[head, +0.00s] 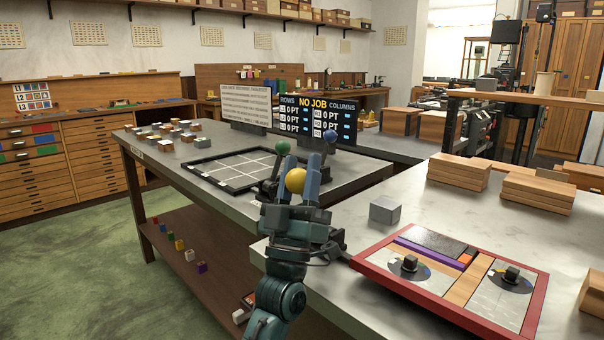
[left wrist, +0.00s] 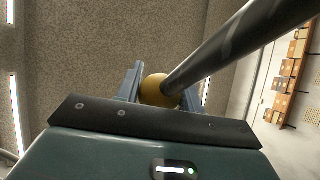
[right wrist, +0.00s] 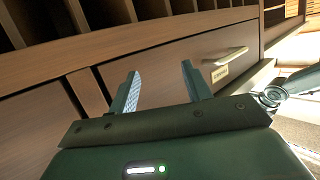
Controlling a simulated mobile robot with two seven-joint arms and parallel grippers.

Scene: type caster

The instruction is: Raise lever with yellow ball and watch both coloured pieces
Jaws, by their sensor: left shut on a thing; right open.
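My left gripper (head: 291,183) is shut on the yellow ball (head: 295,180) of a lever, which also shows between its fingers in the left wrist view (left wrist: 155,92). The lever's dark rod (left wrist: 225,52) runs up and right from the ball there; its base is hidden in the head view. A red-framed tray (head: 538,310) holds a purple strip (head: 428,253), a small orange piece (head: 466,258) and two grey discs with black knobs. I cannot tell which coloured pieces are meant. My right gripper (right wrist: 160,76) is open and empty, facing wooden drawers.
A green ball (head: 282,147) and a blue ball (head: 330,134) stand close behind my left gripper. A grey block (head: 385,211) and wooden boxes (head: 460,170) stand on the right bench. A dark-framed grid (head: 235,171) and a sign reading "NO JOB" (head: 315,112) are behind.

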